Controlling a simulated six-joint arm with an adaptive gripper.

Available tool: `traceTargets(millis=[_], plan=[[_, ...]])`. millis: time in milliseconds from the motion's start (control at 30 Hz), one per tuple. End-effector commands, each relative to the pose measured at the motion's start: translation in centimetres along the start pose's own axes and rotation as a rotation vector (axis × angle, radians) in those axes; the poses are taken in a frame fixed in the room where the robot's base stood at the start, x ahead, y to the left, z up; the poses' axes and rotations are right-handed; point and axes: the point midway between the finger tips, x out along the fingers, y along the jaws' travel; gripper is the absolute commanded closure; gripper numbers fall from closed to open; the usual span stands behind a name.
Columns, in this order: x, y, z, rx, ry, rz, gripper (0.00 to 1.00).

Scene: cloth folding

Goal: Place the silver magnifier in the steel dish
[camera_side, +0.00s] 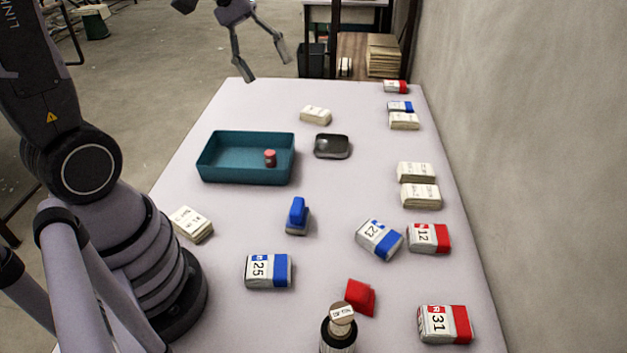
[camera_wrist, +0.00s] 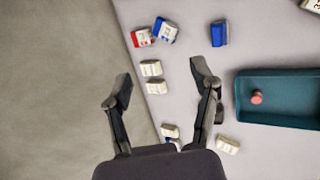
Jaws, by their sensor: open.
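The steel dish (camera_side: 332,146) is a small, dark grey, shallow dish on the table, just right of the teal tray. It looks empty. I cannot make out a silver magnifier in either view. My gripper (camera_side: 266,64) is open and empty, raised at the far end of the table. The right finger covers most of the dish's area there.
The teal tray (camera_side: 246,178) holds a small red-topped object (camera_side: 270,157). Several labelled packs lie around. A wall (camera_side: 530,150) runs along the right.

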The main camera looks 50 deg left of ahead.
Motion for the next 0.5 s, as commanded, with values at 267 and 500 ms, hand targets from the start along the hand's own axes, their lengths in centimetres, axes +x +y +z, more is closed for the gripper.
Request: traceTargets(millis=[267, 500], plan=[[-5.2, -4.9, 8.3, 0.621, 0.304, -0.268, 0.4], [-7.1, -7.2, 9.6, 0.829, 0.448, -0.364, 0.4]])
